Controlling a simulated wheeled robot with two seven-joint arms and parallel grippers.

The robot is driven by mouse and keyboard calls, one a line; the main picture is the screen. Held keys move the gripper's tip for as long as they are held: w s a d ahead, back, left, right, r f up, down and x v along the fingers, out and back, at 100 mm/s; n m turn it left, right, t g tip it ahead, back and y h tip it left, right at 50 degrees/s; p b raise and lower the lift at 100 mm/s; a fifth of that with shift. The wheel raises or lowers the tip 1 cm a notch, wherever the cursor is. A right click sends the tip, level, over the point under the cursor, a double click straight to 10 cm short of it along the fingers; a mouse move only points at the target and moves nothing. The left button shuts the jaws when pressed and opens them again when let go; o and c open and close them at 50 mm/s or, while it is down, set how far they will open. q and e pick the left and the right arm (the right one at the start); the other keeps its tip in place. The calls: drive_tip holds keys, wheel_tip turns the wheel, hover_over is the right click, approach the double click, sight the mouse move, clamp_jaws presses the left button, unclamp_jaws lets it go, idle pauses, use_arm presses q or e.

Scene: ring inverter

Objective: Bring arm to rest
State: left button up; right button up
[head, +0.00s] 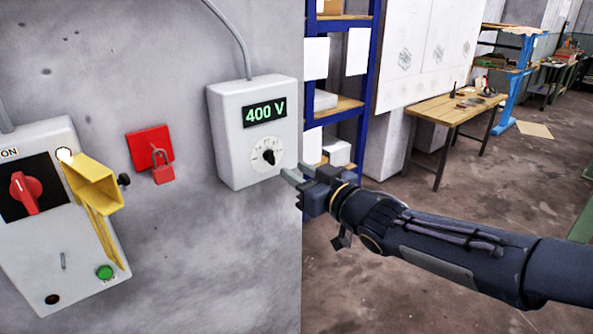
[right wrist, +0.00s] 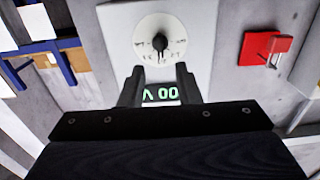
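My right arm comes in from the right in the head view. Its gripper (head: 297,174) is beside the lower right of the grey wall box (head: 228,150), near its dial (head: 266,154). The box's display (head: 265,113) reads 400 V in green. In the right wrist view, the two fingers of the right gripper (right wrist: 160,84) stand apart with nothing between them. The dial (right wrist: 159,42) lies beyond the fingertips, apart from them, and the display (right wrist: 160,94) shows upside down between the fingers. My left gripper is in neither view.
A switch box (head: 60,262) with a red rotary knob (head: 25,192), yellow flap (head: 96,187) and green button (head: 105,272) is on the wall at left. A blue shelf (head: 368,90) and wooden table (head: 440,108) stand behind.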

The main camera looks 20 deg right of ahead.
drive_tip(key=s+d+f+m+g+h, duration=0.3)
drive_tip(key=s+d+f+m+h, duration=0.15)
drive_tip(key=s+f, duration=0.2)
drive_tip(key=s+a+f+g, duration=0.1)
drive_tip(key=s+f+g, duration=0.1)
drive_tip(key=s+f, duration=0.2)
drive_tip(key=s+a+f+g+y, duration=0.1)
drive_tip(key=s+f+g, duration=0.2)
drive_tip(key=s, duration=0.7)
drive_tip(key=s+a+f+m+g+y, duration=0.1)
drive_tip(key=s+f+g, duration=0.2)
drive_tip(key=s, duration=0.5)
drive_tip(key=shift+a+f, duration=0.35)
drive_tip(key=shift+f, duration=0.55)
idle(0.7)
